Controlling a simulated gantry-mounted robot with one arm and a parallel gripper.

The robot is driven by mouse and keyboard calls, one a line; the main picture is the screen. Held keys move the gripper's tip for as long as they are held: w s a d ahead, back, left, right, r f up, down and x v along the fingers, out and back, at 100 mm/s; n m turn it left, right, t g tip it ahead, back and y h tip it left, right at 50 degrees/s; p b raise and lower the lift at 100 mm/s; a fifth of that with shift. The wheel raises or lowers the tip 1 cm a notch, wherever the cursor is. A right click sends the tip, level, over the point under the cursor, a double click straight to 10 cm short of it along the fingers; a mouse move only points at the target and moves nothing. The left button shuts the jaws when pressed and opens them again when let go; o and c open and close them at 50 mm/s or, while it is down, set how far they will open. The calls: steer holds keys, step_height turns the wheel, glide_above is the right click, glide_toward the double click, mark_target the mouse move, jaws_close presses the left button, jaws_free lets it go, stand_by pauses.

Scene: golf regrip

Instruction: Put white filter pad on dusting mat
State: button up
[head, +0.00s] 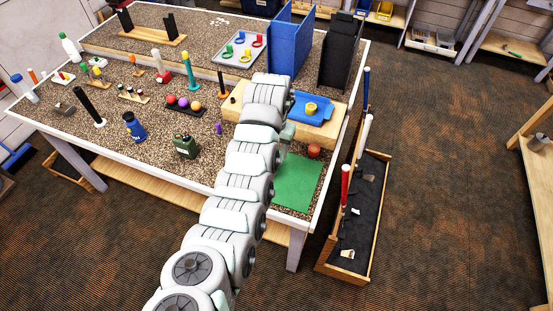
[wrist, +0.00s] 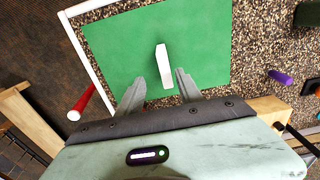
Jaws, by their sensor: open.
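The green dusting mat (head: 298,182) lies flat at the table's front right corner and fills much of the wrist view (wrist: 205,45). The white filter pad (wrist: 162,58) shows in the wrist view as a narrow white strip over the left-middle part of the mat. My gripper (wrist: 161,76) is open, with one finger on either side of the pad's lower end and gaps between. I cannot tell whether the pad rests flat or stands on its edge. In the head view my arm hides the pad and the gripper fingers.
A wooden block with a blue tray (head: 312,108) stands behind the mat. A red-brown round thing (head: 314,150) sits at the mat's far edge. A dark-lined wooden trough (head: 358,225) with upright clubs stands right of the table. A green canister (head: 186,146) stands left of my arm.

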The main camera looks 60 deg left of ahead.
steer(key=shift+a+r, duration=0.15)
steer(key=shift+a, duration=0.2)
steer(key=shift+f, duration=0.25)
step_height(320, 180, down, 5)
steer(key=shift+s+d+f, duration=0.15)
steer(key=shift+a+f, duration=0.2)
steer(key=shift+f, duration=1.1)
step_height(320, 180, down, 3)
steer(key=shift+r+b, duration=0.2)
steer(key=shift+b, duration=0.55)
jaws_close()
